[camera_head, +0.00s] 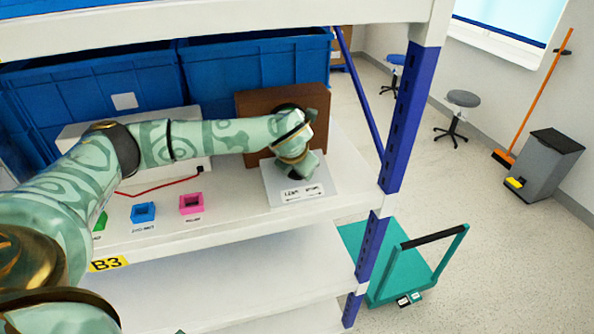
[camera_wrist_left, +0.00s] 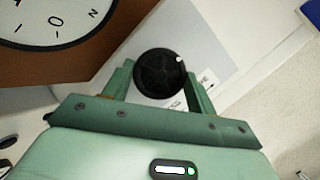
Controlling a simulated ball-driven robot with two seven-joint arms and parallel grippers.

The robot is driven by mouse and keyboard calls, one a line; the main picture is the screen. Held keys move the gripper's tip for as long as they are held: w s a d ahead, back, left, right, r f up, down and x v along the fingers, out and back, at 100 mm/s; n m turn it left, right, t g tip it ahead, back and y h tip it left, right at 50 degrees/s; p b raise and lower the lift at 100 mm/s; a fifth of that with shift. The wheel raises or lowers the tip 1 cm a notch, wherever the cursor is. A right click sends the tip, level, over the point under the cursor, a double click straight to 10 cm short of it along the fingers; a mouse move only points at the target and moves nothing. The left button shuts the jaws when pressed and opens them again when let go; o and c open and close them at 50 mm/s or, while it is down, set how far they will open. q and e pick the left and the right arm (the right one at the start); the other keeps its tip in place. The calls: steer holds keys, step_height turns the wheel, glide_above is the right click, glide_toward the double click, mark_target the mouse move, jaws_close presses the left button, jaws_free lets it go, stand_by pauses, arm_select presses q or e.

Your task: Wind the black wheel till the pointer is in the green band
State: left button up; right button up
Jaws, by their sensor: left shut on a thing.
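The black wheel (camera_wrist_left: 160,74) is round, with a small light spot near its rim. In the left wrist view it sits between the two green fingers of my left gripper (camera_wrist_left: 161,80), which is shut on it. In the head view my left gripper (camera_head: 300,168) reaches down over the pale plate (camera_head: 318,180), and the wheel is hidden behind it. Part of a white dial (camera_wrist_left: 45,15) with black marks shows at the upper left of the wrist view. Neither the pointer nor the green band can be seen. My right gripper is out of view.
A brown panel (camera_head: 255,105) stands behind the plate. A pink block (camera_head: 191,204) and a blue block (camera_head: 143,212) sit left on the shelf, near a red cable (camera_head: 160,190). Blue bins (camera_head: 250,70) stand behind. A blue rack post (camera_head: 393,130) rises at the right.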

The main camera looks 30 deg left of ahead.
arm_select(q)
steer(key=shift+f+n+y+b, duration=0.1)
steer(key=shift+n+y+b, duration=0.3)
steer(key=shift+n+b, duration=0.85)
steer(key=shift+d+n+b, duration=0.1)
steer(key=shift+n+b, duration=0.25)
steer(key=shift+r, duration=0.2)
steer(key=o, duration=1)
steer(key=p+v, duration=0.2)
steer(key=v, duration=1.4)
steer(key=shift+d, duration=0.15)
